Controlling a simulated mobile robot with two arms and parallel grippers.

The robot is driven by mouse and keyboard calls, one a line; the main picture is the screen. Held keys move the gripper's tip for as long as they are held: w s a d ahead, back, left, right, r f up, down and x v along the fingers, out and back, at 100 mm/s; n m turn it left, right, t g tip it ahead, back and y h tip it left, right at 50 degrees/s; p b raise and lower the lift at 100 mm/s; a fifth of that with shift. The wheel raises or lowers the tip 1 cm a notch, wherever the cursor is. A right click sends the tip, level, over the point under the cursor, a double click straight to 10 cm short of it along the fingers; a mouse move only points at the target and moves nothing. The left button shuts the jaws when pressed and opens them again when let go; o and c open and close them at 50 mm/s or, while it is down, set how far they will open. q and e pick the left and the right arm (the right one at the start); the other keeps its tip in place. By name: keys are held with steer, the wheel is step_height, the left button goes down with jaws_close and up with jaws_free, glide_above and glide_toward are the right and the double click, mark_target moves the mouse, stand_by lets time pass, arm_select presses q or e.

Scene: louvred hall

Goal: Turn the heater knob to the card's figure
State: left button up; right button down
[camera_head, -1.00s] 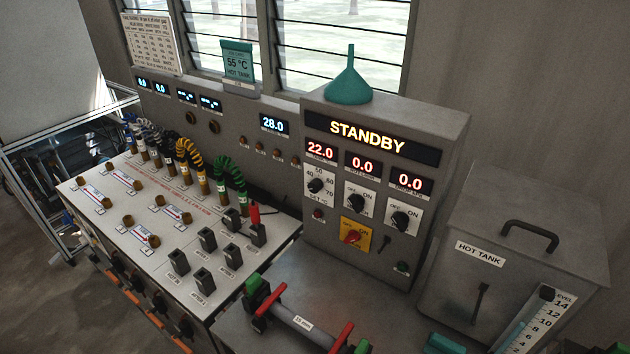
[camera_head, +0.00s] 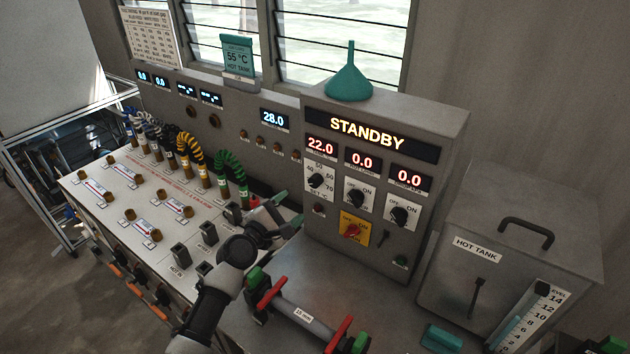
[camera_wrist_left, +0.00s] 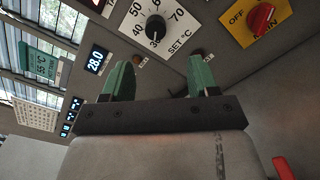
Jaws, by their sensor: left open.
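The heater knob (camera_head: 316,181) is black on a white dial marked SET °C, on the front of the grey control panel. In the left wrist view, this knob (camera_wrist_left: 155,27) shows close up, its mark seemingly near 30. The teal card (camera_head: 238,58) reads 55 °C, HOT TANK, and stands on the back ledge. My left gripper (camera_head: 289,212) is open and empty, below and left of the knob, apart from it. In the left wrist view, the green fingers of my left gripper (camera_wrist_left: 160,78) are spread below the dial. My right gripper is not in view.
Two ON/OFF knobs (camera_head: 357,198) (camera_head: 401,216) and a red main switch (camera_head: 352,230) sit close to the heater knob. A teal funnel (camera_head: 348,82) stands on the panel. A clamped pipe (camera_head: 300,312) lies in front; the hot tank (camera_head: 520,235) is right.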

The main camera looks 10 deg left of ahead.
mark_target(313, 184)
arm_select(q)
steer(key=shift+n, duration=0.3)
steer(key=b+x, duration=0.4)
steer(key=x, duration=0.5)
steer(key=shift+a, duration=0.15)
steer(key=shift+w+r, duration=0.15)
steer(key=shift+w, duration=0.3)
steer(key=shift+w+r, duration=0.1)
steer(key=shift+w, duration=0.05)
steer(key=shift+d, duration=0.25)
jaws_close()
